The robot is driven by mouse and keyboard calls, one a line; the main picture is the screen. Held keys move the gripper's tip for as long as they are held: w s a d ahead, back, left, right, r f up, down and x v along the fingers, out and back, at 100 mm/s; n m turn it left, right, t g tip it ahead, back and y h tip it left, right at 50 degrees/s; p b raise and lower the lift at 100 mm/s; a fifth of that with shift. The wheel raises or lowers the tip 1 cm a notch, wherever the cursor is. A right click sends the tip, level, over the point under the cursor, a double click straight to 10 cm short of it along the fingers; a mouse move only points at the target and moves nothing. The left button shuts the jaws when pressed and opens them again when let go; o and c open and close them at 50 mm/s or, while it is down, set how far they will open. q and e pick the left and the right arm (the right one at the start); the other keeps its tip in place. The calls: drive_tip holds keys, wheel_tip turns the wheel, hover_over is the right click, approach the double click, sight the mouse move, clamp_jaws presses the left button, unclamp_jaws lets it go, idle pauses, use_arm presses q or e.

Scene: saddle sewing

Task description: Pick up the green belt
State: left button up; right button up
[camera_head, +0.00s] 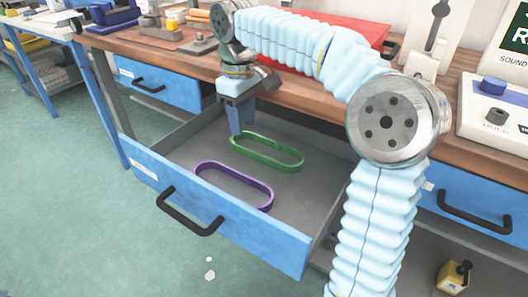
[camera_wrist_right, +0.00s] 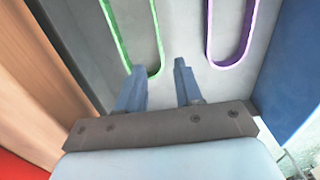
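The green belt (camera_head: 263,160) is an oblong loop lying on the floor of the open drawer. My right gripper (camera_head: 236,131) reaches down into the drawer at the belt's left end. In the right wrist view, its two fingers (camera_wrist_right: 158,68) are apart with nothing clamped between them. The rounded end of the green belt (camera_wrist_right: 156,73) shows at the fingertips, nearer the left finger. I cannot tell whether they touch. My left gripper is not in view.
A purple belt (camera_head: 240,174) lies in the same drawer (camera_head: 215,210), nearer its blue front. The drawer walls surround both belts. The wooden bench top (camera_head: 300,93) overhangs the back, with a red case (camera_head: 345,35) on it.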

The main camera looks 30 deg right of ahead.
wheel_tip(320, 180, down, 8)
drive_tip(key=shift+s+r+b, duration=0.15)
drive_tip(key=shift+r+b, duration=0.1)
drive_tip(key=shift+b, duration=0.2)
clamp_jaws()
